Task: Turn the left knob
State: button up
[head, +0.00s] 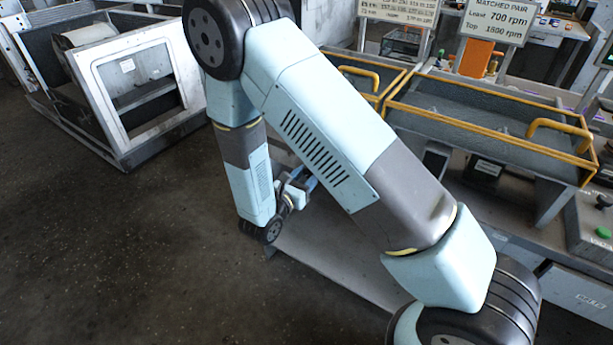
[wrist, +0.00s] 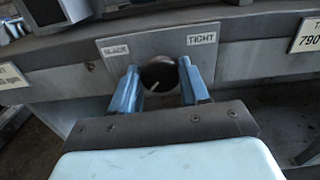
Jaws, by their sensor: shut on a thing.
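In the wrist view a dark round knob (wrist: 158,73) with a short white mark sits on a grey plate (wrist: 112,50). The plate has a label at its left that seems to read SLACK (wrist: 116,50) and one at its right reading TIGHT (wrist: 201,39). The white mark slants, low on the visible face. My gripper (wrist: 158,78) has one blue finger on each side of the knob and is shut on it. In the head view my gripper (head: 307,184) shows small beside the bench, partly behind my arm. The knob is hidden there.
In the head view, yellow-railed trays (head: 480,118) stand on the bench at right. A sign (head: 497,20) reads MATCHED PAIR, 700 rpm and 1800 rpm. A green button (head: 603,232) is at far right. A white-framed housing (head: 125,85) stands at left. Dark floor at lower left is clear.

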jog(key=shift+c, duration=1.4)
jog(key=shift+m, duration=0.3)
jog(key=m, duration=0.3)
jog(key=shift+m, duration=1.8)
jog(key=shift+d, duration=0.1)
jog(key=o, duration=1.1)
jog(key=shift+c, duration=0.2)
